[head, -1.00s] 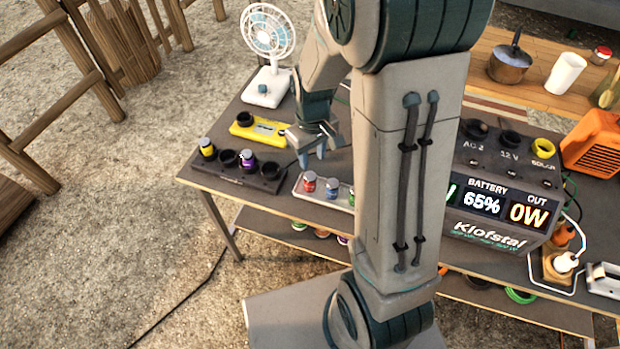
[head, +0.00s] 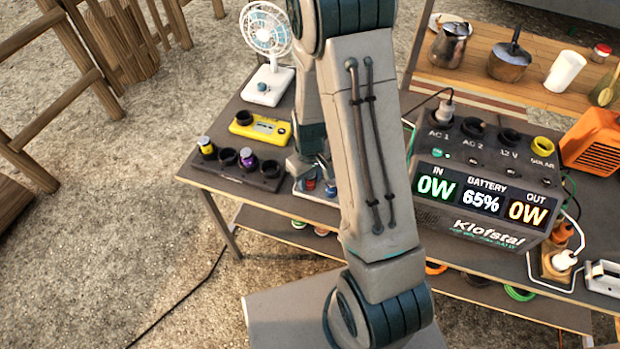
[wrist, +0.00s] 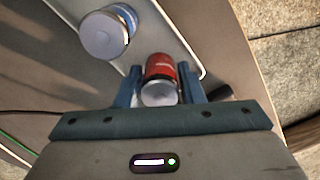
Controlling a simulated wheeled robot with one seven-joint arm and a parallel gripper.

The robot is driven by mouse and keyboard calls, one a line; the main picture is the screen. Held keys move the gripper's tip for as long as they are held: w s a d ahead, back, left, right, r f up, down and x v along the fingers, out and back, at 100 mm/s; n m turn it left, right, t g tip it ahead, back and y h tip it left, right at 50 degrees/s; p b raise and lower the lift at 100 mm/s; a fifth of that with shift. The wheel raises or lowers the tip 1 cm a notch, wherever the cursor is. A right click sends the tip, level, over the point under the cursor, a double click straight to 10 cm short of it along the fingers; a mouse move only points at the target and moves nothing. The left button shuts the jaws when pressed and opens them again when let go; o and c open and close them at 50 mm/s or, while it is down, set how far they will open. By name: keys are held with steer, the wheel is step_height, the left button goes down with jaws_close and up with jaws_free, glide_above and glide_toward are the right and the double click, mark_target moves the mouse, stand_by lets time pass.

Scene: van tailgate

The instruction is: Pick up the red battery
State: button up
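The red battery (wrist: 160,72), with a pale grey cap, stands between the two fingers of my gripper (wrist: 158,88) in the wrist view. The fingers are apart, one on each side of it, and I see no clear grip. The blue battery (wrist: 105,33), also grey-capped, stands beside it on the pale tray (wrist: 172,30). In the head view the red battery (head: 309,182) and the blue battery (head: 331,188) show just below my gripper, partly covered by my arm.
A dark holder (head: 238,172) with round sockets, a yellow battery (head: 206,147) and a purple battery (head: 247,157) is to the left. A yellow device (head: 260,128) and a white fan (head: 268,50) stand behind. The power station (head: 487,185) is to the right.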

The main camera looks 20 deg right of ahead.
steer(key=shift+f, duration=0.15)
steer(key=c, duration=0.7)
